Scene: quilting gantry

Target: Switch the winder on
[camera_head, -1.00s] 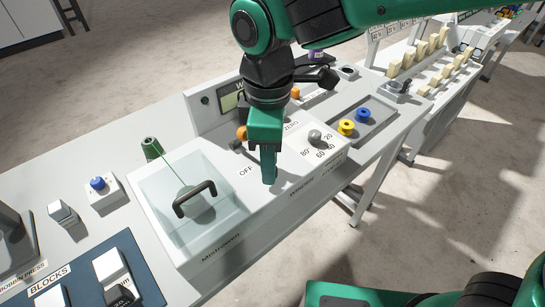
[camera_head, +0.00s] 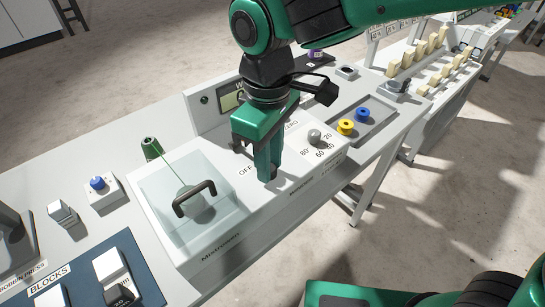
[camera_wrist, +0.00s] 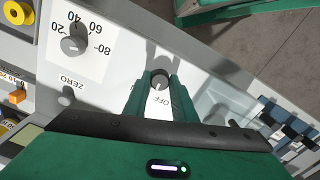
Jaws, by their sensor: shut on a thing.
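The winder (camera_head: 226,205) is a pale machine with a clear-covered box on its left and a sloping panel. My gripper (camera_head: 272,172) points down at the panel, right of the OFF label (camera_head: 246,171). In the wrist view my gripper's fingers (camera_wrist: 160,84) are shut on a small round knob (camera_wrist: 160,78), one finger on each side. The OFF label (camera_wrist: 159,104) shows upside down between the fingers. In the head view the fingers hide the knob. Any ON label is not readable.
A grey dial (camera_head: 315,136) marked 20 to 80 sits right of my gripper. Yellow (camera_head: 346,127) and blue (camera_head: 363,115) spools lie in a tray beyond it. A dark handle (camera_head: 195,197) stands up on the clear cover. A blue button box (camera_head: 98,184) is at the left.

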